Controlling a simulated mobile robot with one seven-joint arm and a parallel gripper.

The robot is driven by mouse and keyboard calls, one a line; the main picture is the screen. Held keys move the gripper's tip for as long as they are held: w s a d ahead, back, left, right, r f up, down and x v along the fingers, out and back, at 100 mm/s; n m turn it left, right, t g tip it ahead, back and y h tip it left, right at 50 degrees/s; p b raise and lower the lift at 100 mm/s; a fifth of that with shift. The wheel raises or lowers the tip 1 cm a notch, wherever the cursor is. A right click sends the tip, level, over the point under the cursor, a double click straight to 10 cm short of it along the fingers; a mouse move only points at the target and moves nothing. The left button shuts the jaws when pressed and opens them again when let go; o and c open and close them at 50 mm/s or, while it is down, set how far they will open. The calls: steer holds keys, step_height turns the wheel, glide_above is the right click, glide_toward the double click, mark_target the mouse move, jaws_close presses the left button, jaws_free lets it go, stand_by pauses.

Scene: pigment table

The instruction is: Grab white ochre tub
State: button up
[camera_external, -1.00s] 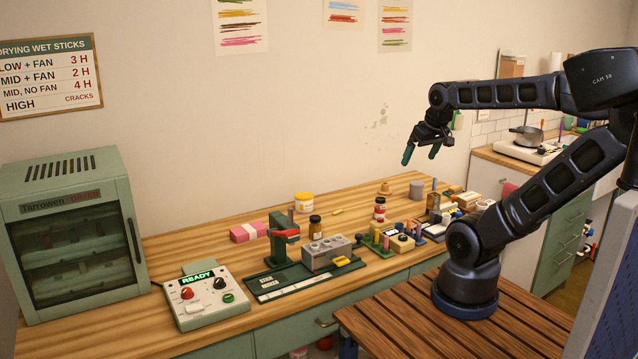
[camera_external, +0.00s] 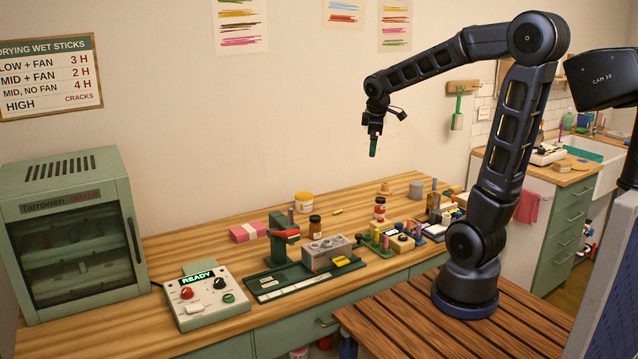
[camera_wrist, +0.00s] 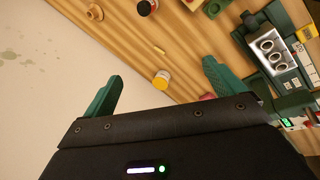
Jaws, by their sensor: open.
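A white tub with a yellow band (camera_external: 304,202), seemingly the white ochre tub, stands upright at the back of the wooden table. It also shows in the wrist view as a white and yellow tub (camera_wrist: 161,80), framed between my fingers. My gripper (camera_external: 373,148) points down, high above the table and to the right of the tub. Its green fingers are spread apart and empty in the wrist view (camera_wrist: 163,72). The tub is apart from both fingers.
A brown jar (camera_external: 315,228) stands just in front of the tub, and a green press (camera_external: 281,240) is in front-left. Pink blocks (camera_external: 248,232) lie to the left. A small yellow stick (camera_external: 337,211) lies right of the tub.

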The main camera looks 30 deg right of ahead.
steer(key=w+a+f+n+h, duration=0.1)
steer(key=w+a+f+n, duration=0.25)
steer(key=w, duration=0.45)
steer(key=w+a+f+n, duration=0.2)
steer(key=w+f+n, duration=0.25)
steer(key=w, duration=0.35)
steer(key=n, duration=0.8)
glide_above(305, 202)
steer(key=w+a, duration=0.1)
steer(key=shift+g, duration=0.3)
step_height(305, 202, down, 15)
steer(key=shift+r, duration=0.15)
steer(key=shift+w+f+h, duration=0.2)
steer(key=shift+f+h, duration=0.1)
steer(key=shift+f, duration=0.2)
steer(key=x, duration=1)
